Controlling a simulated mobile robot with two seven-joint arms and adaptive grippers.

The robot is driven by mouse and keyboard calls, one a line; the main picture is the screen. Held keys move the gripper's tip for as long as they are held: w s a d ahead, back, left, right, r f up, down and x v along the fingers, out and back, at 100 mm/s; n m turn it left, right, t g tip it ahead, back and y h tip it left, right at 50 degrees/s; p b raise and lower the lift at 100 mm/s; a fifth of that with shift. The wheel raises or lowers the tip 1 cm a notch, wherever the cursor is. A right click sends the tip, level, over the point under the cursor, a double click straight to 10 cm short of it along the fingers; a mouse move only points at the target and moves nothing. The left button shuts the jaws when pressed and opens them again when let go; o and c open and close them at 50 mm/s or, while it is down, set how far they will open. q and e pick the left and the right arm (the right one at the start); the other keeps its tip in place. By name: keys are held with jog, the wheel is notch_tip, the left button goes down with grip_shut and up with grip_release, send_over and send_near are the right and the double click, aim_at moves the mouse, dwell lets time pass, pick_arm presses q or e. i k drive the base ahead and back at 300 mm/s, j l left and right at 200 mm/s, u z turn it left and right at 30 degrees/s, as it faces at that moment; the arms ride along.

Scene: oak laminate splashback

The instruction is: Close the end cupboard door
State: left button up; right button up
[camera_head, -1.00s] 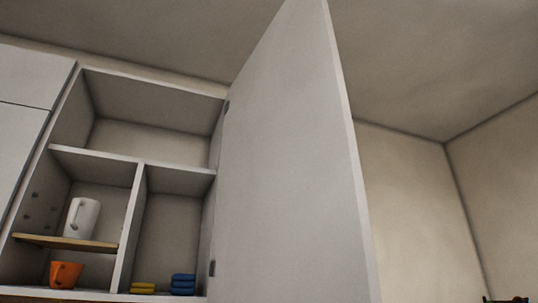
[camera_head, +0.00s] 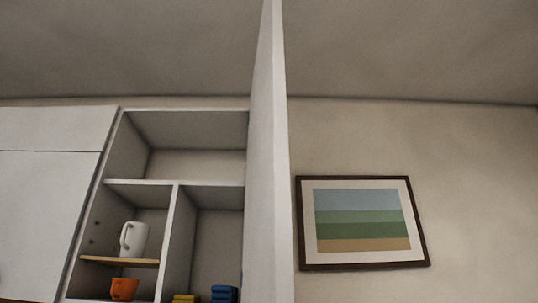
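The end cupboard door (camera_head: 266,170) is white and stands wide open, swung out toward me. I see it almost edge-on, just right of the middle of the view. The open end cupboard (camera_head: 179,184) is to its left, with its shelves and dividers showing. Neither of my grippers shows in the head view.
Inside the cupboard are a white jug (camera_head: 134,239) on a wooden shelf (camera_head: 118,261), an orange pot (camera_head: 124,289), yellow items (camera_head: 186,298) and blue items (camera_head: 223,294). Closed white cupboards (camera_head: 45,200) adjoin on the left. A framed picture (camera_head: 361,222) hangs on the right wall.

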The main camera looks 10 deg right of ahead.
aim_at(267, 275)
jog(key=k+l+u, duration=0.15)
jog(key=l, duration=0.25)
jog(key=k+l+u, duration=0.15)
jog(key=l, duration=0.2)
jog(key=k, duration=0.4)
